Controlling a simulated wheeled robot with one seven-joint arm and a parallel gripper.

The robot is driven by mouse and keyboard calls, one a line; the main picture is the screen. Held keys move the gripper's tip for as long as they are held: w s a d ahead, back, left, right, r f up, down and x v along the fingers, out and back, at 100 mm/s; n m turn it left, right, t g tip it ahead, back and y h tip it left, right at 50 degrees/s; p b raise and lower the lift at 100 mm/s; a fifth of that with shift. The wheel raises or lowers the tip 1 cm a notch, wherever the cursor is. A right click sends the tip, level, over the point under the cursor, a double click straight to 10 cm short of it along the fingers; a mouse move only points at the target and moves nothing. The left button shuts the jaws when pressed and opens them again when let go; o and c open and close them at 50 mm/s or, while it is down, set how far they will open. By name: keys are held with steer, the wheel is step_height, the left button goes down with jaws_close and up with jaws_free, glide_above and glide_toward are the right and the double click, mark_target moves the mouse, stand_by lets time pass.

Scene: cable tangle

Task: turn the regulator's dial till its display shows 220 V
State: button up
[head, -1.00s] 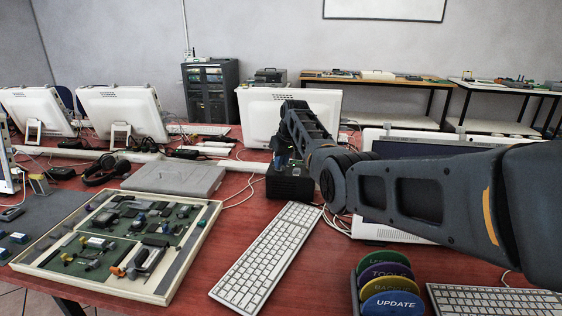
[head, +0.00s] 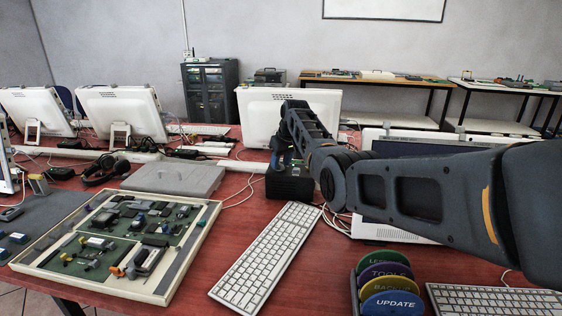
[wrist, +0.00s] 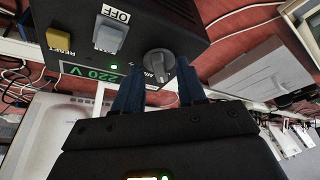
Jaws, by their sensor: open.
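The regulator (wrist: 190,20) is a dark box whose panel fills the top of the wrist view; in the head view it is the black box (head: 290,185) under my arm. Its display (wrist: 90,73) is green and reads 220 V. The grey round dial (wrist: 158,62) is to the right of the display. My gripper (wrist: 160,75) is open, with one blue finger on either side of the dial. I cannot tell whether the fingers touch it. In the head view my arm hides part of the regulator.
The panel also has a grey OFF switch (wrist: 110,34), a yellow RESET button (wrist: 58,41) and a lit green lamp (wrist: 113,67). A white keyboard (head: 265,255), a grey closed laptop (head: 172,178) and a tray of circuit boards (head: 120,245) lie nearby. Loose cables run around the regulator.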

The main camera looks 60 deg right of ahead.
steer(key=shift+r, duration=0.1)
steer(key=v, duration=0.7)
steer(key=shift+s+r, duration=0.2)
steer(key=shift+r, duration=0.05)
steer(key=shift+a, duration=0.1)
